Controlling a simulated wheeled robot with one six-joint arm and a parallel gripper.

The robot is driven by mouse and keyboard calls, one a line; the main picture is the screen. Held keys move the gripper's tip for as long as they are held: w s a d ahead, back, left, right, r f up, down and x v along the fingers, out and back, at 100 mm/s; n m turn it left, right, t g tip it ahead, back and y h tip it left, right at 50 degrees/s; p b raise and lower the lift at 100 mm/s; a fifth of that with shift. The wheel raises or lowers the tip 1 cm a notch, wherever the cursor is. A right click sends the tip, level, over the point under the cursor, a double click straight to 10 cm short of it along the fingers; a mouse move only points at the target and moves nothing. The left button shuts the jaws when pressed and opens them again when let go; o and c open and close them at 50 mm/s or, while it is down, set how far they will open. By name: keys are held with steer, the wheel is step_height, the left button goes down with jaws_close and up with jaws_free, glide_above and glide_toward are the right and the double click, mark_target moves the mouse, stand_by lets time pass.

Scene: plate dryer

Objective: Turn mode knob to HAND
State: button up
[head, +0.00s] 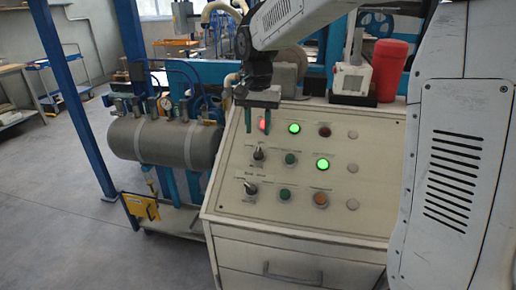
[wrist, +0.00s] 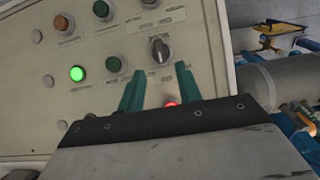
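A cream control panel (head: 335,135) has two dark rotary knobs on its left side, an upper knob (head: 258,154) and a lower knob (head: 251,188). Their labels are too small to read, so I cannot tell which is the mode knob. My gripper (head: 262,122) is above the upper knob, over the red light (head: 264,126). It is open, with two green fingers apart and nothing between them. In the wrist view, which looks inverted, the upper knob (wrist: 160,49) lies just beyond the fingertips, apart from them. The lower knob (wrist: 148,3) is at the top edge.
Lit green lights (head: 294,128) and several push buttons (head: 290,158) lie right of the knobs. A red canister (head: 389,70) stands behind the panel. A grey tank (head: 160,142) with pipes is to the left. My arm covers the right side.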

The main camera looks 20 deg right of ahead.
mark_target(258, 150)
step_height(258, 150, down, 8)
steer(key=shift+r, duration=0.25)
steer(key=c, duration=0.6)
